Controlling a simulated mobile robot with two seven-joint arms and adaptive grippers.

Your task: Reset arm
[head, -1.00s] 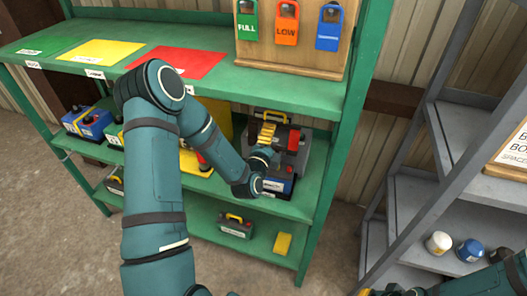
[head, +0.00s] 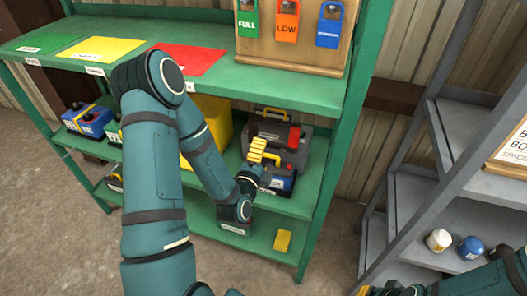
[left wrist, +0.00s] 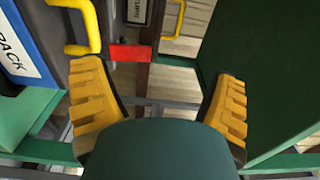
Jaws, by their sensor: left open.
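My left arm reaches from the bottom left of the head view to the green rack. My left gripper (head: 256,148) has yellow fingers and is in front of the middle shelf. The left wrist view shows its fingers (left wrist: 157,76) spread wide with nothing between them. Beyond them are a red block (left wrist: 130,53) and yellow handles (left wrist: 75,25). In the head view, dark batteries (head: 270,128) with a yellow handle and red parts stand behind the gripper, partly hidden by it. My right gripper (head: 382,291) is at the bottom edge, mostly cut off.
The green rack (head: 290,88) has green, yellow and red mats on top and a board with tags (head: 295,50). Blue batteries (head: 88,122) stand at the left. A yellow block (head: 283,241) lies on the lower shelf. A grey rack (head: 425,200) holding cans is at right.

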